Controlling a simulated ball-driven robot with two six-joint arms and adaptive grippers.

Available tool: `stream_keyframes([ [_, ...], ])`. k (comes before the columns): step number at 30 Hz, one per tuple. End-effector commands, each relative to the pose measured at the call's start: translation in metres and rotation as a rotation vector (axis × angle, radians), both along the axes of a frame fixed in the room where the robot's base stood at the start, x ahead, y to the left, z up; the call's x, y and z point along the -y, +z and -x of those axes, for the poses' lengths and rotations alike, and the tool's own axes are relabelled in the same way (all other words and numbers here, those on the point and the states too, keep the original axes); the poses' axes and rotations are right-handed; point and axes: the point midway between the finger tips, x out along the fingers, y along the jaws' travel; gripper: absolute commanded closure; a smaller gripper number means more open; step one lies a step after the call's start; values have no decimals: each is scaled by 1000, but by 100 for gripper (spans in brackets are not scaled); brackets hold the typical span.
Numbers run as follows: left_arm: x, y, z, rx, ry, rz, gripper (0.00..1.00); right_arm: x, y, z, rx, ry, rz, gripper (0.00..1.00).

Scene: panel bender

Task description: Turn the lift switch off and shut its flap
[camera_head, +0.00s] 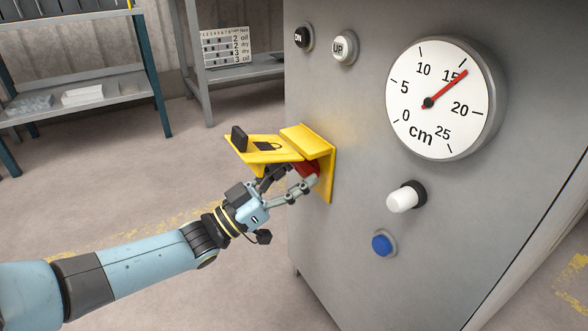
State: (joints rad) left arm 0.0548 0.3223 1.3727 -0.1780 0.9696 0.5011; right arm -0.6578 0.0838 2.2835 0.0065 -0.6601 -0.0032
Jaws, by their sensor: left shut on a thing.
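The yellow lift switch housing (325,172) is fixed to the grey machine's front face. Its yellow flap (262,152) is open, standing out to the left from the housing, with a black tab at its outer end and a padlock mark on it. Under the flap a red switch part (311,168) shows in part. My left gripper (299,180) reaches in from the lower left below the flap, and its fingers are shut on the red switch. The fingers cover some of the switch, so its exact position cannot be told. My right gripper is out of view.
The grey machine panel (350,250) also bears an ON button (303,38), an UP button (344,47), a round cm gauge (440,98) with its red needle just past 15, a white knob (404,199) and a blue button (383,243). Shelves (70,105) stand behind left; floor between is clear.

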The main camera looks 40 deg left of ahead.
Motion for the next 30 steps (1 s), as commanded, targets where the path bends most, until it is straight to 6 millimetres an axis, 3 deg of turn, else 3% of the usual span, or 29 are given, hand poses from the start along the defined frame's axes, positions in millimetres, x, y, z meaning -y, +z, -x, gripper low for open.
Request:
stream_keyframes([
  [14, 0, -3, 1, -14, 0, 20, 70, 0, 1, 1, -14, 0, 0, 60],
  [15, 0, -3, 1, -14, 0, 20, 37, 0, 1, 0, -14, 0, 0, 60],
  [17, 0, -2, 1, -14, 0, 20, 29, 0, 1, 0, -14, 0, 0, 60],
  [26, 0, -2, 2, -11, 0, 19, 27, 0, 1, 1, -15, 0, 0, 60],
  [30, -5, -7, 13, -13, 0, 18, 27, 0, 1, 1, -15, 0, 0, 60],
])
